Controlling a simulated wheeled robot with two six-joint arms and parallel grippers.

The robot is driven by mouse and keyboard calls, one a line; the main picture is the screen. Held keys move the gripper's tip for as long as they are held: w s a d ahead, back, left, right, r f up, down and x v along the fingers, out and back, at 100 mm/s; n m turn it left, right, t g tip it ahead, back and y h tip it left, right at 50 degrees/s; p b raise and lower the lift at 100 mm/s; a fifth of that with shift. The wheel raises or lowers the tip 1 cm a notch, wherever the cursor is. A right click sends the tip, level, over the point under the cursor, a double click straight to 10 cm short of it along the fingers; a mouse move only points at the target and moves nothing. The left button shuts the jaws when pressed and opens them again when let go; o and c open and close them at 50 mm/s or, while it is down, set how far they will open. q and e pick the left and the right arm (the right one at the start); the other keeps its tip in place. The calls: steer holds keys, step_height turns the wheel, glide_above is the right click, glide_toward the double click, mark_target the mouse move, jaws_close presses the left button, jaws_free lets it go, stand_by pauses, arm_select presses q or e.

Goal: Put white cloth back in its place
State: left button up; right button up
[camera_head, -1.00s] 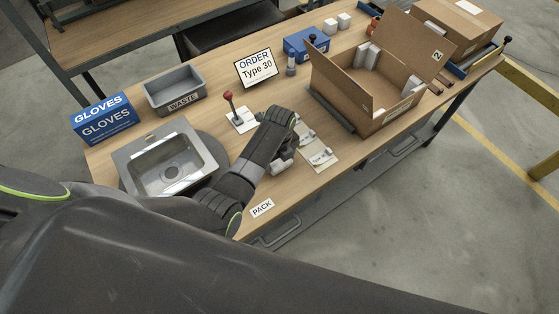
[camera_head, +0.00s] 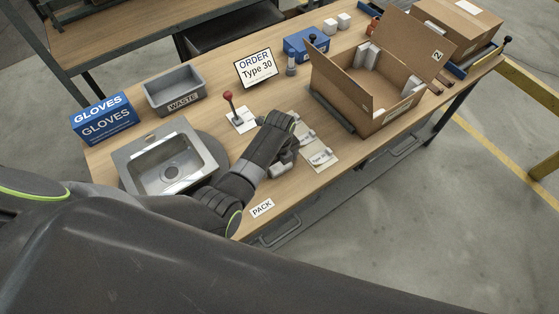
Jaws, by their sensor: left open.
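I cannot make out a white cloth for certain in the head view. My left gripper (camera_head: 284,164) is low over the front middle of the wooden table, below the dark wrist. It is open; its fingers are small and partly hidden by the wrist, and I see nothing clearly held between them. Pale cards with small light pieces (camera_head: 320,158) lie just right of it, partly covered by my arm. My right gripper is not in view.
A metal sink (camera_head: 135,160) and grey waste bin (camera_head: 175,92) stand left, beside a blue gloves box (camera_head: 103,118). A red-knobbed lever (camera_head: 229,98) stands behind my wrist. An open cardboard box (camera_head: 350,100) is right. Bare tabletop surrounds the PACK label (camera_head: 262,208).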

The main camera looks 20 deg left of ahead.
mark_target(280, 164)
arm_select(q)
step_height(280, 164, up, 12)
steer(key=shift+r, duration=0.2)
stand_by(0.4)
stand_by(0.5)
